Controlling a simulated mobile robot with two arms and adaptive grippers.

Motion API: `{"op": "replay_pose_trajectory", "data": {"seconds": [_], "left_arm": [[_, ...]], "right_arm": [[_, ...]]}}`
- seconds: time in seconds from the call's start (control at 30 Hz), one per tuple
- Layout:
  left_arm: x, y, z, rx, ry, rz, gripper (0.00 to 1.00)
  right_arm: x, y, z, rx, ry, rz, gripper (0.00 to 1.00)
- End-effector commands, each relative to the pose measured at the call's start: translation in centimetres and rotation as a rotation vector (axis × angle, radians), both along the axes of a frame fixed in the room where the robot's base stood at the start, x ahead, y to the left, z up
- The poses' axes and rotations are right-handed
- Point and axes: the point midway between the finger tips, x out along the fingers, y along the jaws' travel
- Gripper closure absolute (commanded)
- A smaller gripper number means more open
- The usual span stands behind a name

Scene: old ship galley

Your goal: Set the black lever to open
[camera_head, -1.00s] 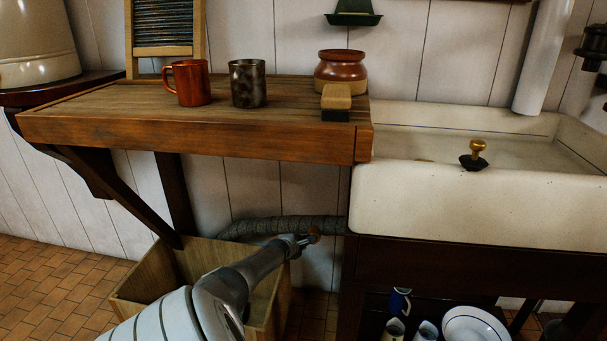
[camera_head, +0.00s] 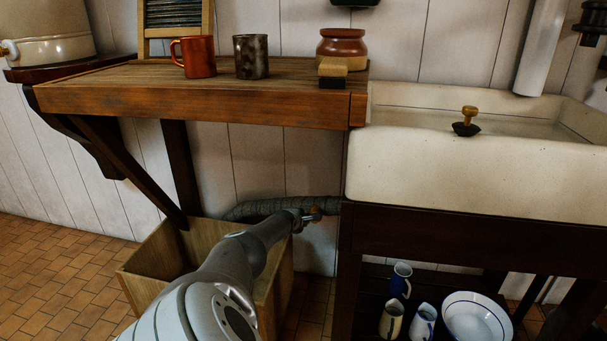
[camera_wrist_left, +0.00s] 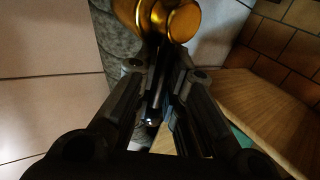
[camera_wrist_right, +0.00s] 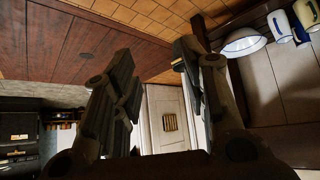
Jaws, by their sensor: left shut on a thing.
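The black lever (camera_wrist_left: 155,98) is a dark narrow bar below the brass in the left wrist view. My left gripper (camera_wrist_left: 158,75) is shut on this lever, one finger on each side; it also shows in the head view (camera_head: 300,218). My right gripper (camera_wrist_right: 157,55) is open and empty.
The wrapped pipe (camera_head: 262,208) runs along the wall above a wooden box (camera_head: 150,272), beside my left arm. The wooden counter (camera_head: 200,103) overhangs it, with mugs and a jar on top. A white sink (camera_head: 450,170) stands right, with jugs and a bowl (camera_head: 478,318) below.

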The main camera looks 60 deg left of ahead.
Motion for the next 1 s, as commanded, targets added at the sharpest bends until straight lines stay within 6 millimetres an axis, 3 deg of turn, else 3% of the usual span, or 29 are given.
{"op": "replay_pose_trajectory", "data": {"seconds": [0.03,0.3,0.83,0.87,1.0], "left_arm": [[-0.8,0.6,-0.4,0.003,0.016,0.011,1.00],[-0.8,1.2,-0.2,0.014,0.030,0.011,1.00],[-0.8,1.4,-0.1,0.018,0.033,0.010,1.00],[-0.9,1.4,-0.1,0.018,0.033,0.010,0.85],[-0.8,1.4,0.0,0.019,0.031,0.009,0.67]], "right_arm": [[0.7,0.3,0.2,0.008,-0.036,0.003,0.60],[2.9,1.0,1.9,0.036,-0.166,0.012,0.60],[3.4,1.2,2.4,0.042,-0.196,0.014,0.60],[3.4,1.2,2.4,0.042,-0.196,0.014,0.60],[3.4,1.2,2.4,0.042,-0.196,0.014,0.60]]}}
